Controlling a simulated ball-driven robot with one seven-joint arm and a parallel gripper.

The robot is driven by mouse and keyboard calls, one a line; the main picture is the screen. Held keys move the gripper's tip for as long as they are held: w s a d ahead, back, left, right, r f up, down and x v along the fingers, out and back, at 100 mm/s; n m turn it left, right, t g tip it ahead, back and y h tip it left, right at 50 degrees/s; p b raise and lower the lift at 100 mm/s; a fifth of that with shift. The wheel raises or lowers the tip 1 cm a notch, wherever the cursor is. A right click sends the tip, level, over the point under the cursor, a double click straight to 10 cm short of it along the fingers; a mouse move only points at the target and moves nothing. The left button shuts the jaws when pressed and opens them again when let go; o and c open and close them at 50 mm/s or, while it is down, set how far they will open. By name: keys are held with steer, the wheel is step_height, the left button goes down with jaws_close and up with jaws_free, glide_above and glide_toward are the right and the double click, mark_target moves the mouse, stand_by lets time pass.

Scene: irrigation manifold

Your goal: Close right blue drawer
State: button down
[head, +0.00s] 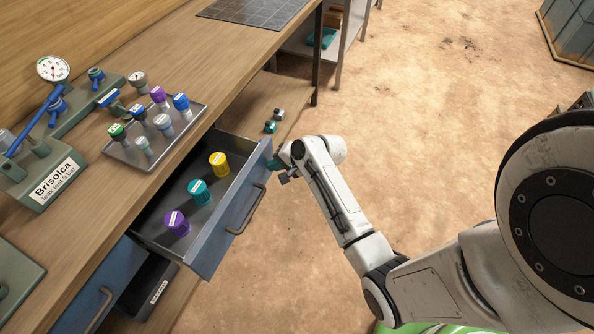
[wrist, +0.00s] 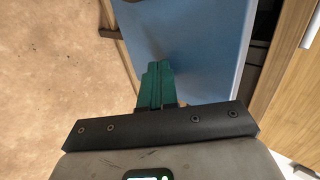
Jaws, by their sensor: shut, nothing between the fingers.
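The right blue drawer (head: 205,262) is pulled out from under the wooden bench in the head view. A yellow cap (head: 219,164), a teal cap (head: 199,191) and a purple cap (head: 176,222) stand in it. Its curved handle (head: 246,211) is on the front. My gripper (head: 276,165) is at the far end of the drawer front, away from the handle. In the wrist view the teal fingers (wrist: 158,70) are together and empty, pointing at the blue drawer front (wrist: 205,45). I cannot tell whether they touch it.
A second blue drawer (head: 92,292) is at lower left, with a dark bin (head: 150,287) beside it. On the bench (head: 215,60) are a tray (head: 112,147) of capped fittings and a gauge manifold (head: 52,70). Small fittings (head: 270,126) lie on the lower shelf.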

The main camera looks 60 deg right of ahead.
steer(key=b, duration=0.5)
glide_toward(217, 144)
steer(key=w+a, duration=0.1)
steer(key=w+a+f, duration=0.1)
steer(key=a, duration=0.1)
steer(key=shift+w+a+f, duration=0.25)
steer(key=shift+w+a, duration=0.15)
steer(key=shift+w+r, duration=0.2)
steer(key=shift+w, duration=0.05)
steer(key=shift+w+a+r, duration=0.1)
